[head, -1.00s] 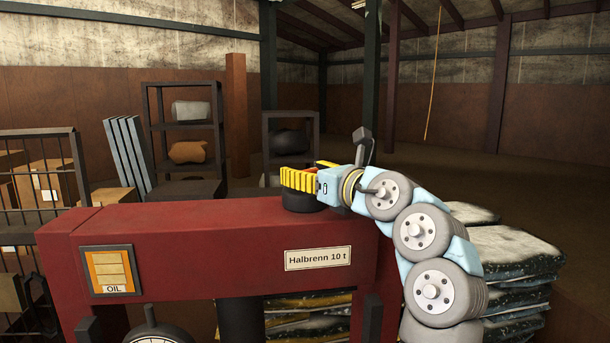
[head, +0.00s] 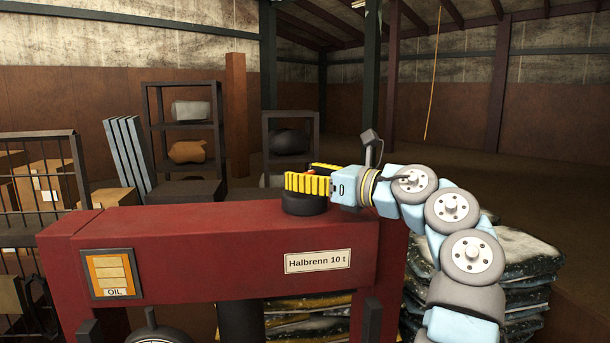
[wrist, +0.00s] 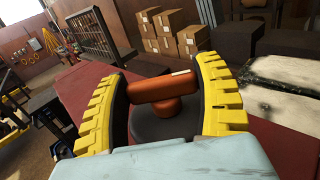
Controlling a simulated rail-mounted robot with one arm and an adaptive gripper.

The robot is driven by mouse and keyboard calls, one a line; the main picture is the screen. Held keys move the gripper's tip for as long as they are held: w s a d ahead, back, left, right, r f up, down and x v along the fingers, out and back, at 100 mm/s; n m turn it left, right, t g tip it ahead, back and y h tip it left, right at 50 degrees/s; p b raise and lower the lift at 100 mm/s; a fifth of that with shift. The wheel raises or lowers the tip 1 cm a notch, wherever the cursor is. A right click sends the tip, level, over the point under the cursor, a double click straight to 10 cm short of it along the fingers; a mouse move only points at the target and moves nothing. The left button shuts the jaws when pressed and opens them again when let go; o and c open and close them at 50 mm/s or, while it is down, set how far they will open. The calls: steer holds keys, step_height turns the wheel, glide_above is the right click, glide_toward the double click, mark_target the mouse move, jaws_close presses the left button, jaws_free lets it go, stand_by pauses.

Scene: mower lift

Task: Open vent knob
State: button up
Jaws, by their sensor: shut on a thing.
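The vent knob (wrist: 165,86) is an orange-red bar on a short round stem, with a pale mark near one end. It stands on a dark round cap (head: 304,205) on top of the red press beam (head: 200,247). My gripper (head: 312,180) reaches in from the right just above the cap. In the wrist view its two yellow ribbed fingers (wrist: 165,92) stand on either side of the knob, with their dark inner pads at the two ends of the bar. The gripper is shut on the knob. In the head view the fingers mostly hide the knob.
The beam carries an oil label (head: 109,274) and a "Halbrenn 10 t" plate (head: 318,261). Stacked sacks (head: 510,262) lie at right under my arm. Shelves (head: 185,130) and a wire cage with boxes (head: 40,185) stand behind. Space above the beam is clear.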

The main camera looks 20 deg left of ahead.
stand_by(0.4)
steer(key=o, duration=1.2)
steer(key=v, duration=1.2)
steer(key=shift+f, duration=0.1)
